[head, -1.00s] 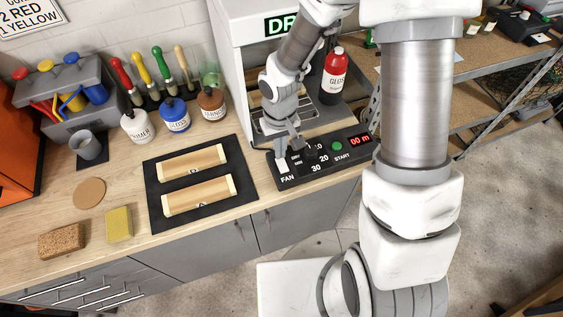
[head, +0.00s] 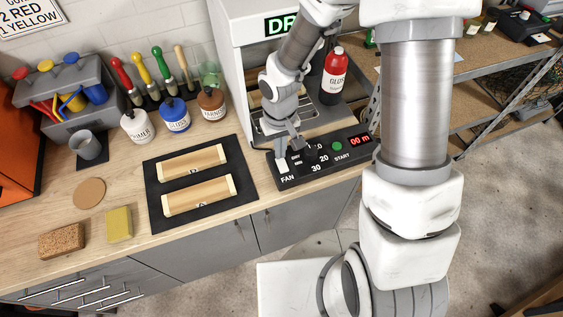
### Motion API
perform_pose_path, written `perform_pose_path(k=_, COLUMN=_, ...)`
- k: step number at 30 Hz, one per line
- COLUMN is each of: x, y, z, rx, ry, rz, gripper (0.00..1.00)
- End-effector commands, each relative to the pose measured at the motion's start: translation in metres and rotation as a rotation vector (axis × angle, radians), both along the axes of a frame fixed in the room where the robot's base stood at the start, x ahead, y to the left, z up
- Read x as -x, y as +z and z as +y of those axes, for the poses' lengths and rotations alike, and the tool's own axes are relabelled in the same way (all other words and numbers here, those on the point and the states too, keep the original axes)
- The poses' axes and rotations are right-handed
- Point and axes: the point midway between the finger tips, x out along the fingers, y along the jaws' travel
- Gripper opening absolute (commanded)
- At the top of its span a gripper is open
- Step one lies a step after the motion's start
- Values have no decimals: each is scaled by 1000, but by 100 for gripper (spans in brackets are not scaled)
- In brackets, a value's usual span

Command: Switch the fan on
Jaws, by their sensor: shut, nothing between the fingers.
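A black control panel (head: 312,174) lies along the counter's front edge below the dryer. The white fan switch (head: 283,166) sits at the panel's left end, above the label FAN. My gripper (head: 282,153) is shut and empty, with its fingertips at the upper part of the fan switch. I cannot tell whether they touch it. Right of the switch is a dial (head: 311,153) marked 20 and 30, partly hidden by my gripper. Further right are a green START button (head: 337,146) and a red display (head: 360,141).
The dryer cabinet (head: 229,50) stands behind the panel, with a red bottle (head: 334,76) at its right. Left of the panel, two wooden pieces lie on a black mat (head: 155,215). Several paint bottles and brushes stand behind the mat.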

Motion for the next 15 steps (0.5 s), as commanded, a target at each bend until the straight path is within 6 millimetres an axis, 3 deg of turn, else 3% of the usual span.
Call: perform_pose_path(k=15, x=0, y=-6, z=0, rx=0, ry=0, rz=0, gripper=0)
